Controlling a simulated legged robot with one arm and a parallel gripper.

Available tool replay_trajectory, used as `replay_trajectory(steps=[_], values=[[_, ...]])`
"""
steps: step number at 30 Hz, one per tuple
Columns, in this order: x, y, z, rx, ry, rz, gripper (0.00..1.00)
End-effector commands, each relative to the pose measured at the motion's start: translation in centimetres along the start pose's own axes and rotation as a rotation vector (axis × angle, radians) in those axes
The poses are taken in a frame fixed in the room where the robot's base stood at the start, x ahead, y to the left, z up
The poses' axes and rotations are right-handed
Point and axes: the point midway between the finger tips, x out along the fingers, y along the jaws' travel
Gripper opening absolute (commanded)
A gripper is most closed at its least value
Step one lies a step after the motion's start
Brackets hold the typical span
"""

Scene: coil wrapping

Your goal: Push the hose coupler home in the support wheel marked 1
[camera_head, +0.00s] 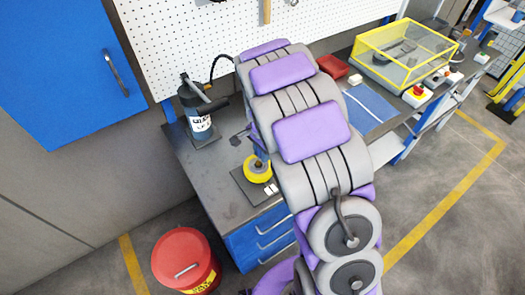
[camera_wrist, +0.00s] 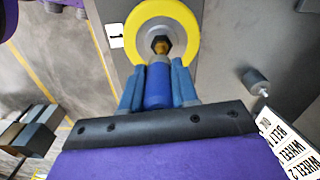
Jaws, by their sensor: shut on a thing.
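The support wheel (camera_wrist: 188,22) is a yellow ring with a pale grey centre, and a white label with a black 1 (camera_wrist: 116,36) lies beside it in the wrist view. In the head view the wheel (camera_head: 258,176) is on a dark plate, partly hidden by my arm. My gripper (camera_wrist: 157,82) is shut on the blue hose coupler (camera_wrist: 158,90), between its two blue fingers. The coupler's narrower front points at the wheel's hub, where a brass hex piece (camera_wrist: 161,45) shows. I cannot tell how deep the coupler sits.
A black and white bottle-like tool (camera_head: 198,115) stands on the bench, left of the wheel. A grey cylinder with a pin (camera_wrist: 256,81) is right of the wheel. A red bin (camera_head: 186,258) stands on the floor. A yellow-framed clear box (camera_head: 405,55) is at the bench's far right.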

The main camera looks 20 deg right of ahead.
Motion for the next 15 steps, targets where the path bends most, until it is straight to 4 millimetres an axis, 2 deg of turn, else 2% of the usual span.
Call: replay_trajectory(steps=[15], values=[[0.01, 0.34, -0.72, 0.002, -0.006, -0.003, 0.0]])
